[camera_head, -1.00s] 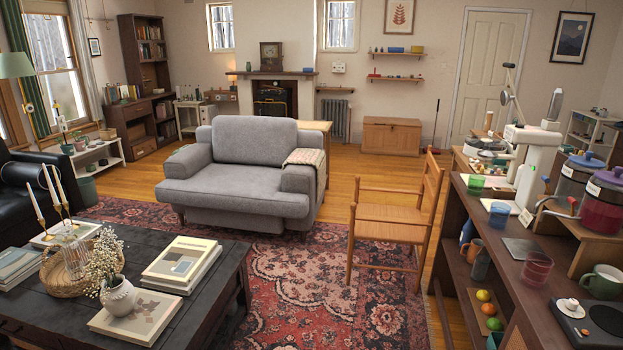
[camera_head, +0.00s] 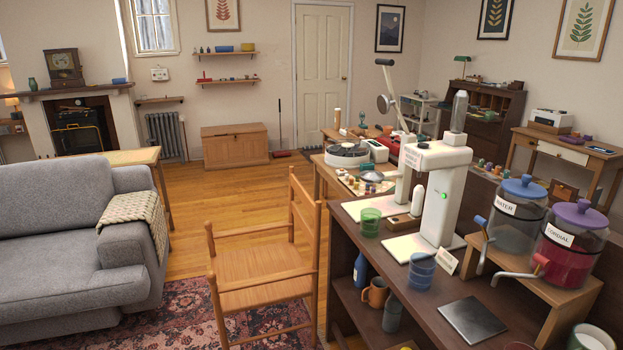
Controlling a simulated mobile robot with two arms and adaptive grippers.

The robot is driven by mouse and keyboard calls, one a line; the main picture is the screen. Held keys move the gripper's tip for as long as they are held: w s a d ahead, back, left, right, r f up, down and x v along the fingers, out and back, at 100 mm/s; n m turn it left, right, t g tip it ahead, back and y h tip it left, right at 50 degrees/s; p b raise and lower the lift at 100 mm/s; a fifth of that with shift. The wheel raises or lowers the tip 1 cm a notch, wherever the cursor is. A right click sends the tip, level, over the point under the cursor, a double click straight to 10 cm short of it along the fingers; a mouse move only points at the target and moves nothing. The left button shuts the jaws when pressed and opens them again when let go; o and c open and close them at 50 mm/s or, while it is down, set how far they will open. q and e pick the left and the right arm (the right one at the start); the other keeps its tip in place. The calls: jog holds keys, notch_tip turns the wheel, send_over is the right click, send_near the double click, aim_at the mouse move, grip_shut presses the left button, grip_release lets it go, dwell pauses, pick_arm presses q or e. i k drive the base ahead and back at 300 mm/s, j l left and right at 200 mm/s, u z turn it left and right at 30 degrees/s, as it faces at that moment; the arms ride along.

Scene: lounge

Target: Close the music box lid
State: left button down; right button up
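I cannot make out a music box with certainty in the head view. Small boxes and items sit on the upper wall shelf (camera_head: 232,53) and the lower wall shelf (camera_head: 230,83), too small to identify. A large wooden chest (camera_head: 235,145) stands shut against the back wall. Neither of my grippers is in view.
A wooden chair (camera_head: 262,267) stands close in front, left of the dark counter (camera_head: 395,325). The counter holds a white machine (camera_head: 443,200), cups and two drink jars. Wooden floor (camera_head: 210,200) is free beyond the chair.

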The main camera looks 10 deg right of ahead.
aim_at(559, 191)
jog(key=i+z, duration=0.3)
jog(key=i, duration=0.15)
jog(key=i+z, duration=0.35)
jog(key=i+j+z, duration=0.3)
jog(key=i, duration=0.15)
jog(key=i+z, duration=0.25)
jog(key=z, duration=0.2)
jog(key=i+z, duration=0.25)
jog(key=z, duration=0.25)
jog(key=i+j+z, duration=0.1)
jog(key=i+z, duration=0.15)
jog(key=z, duration=0.2)
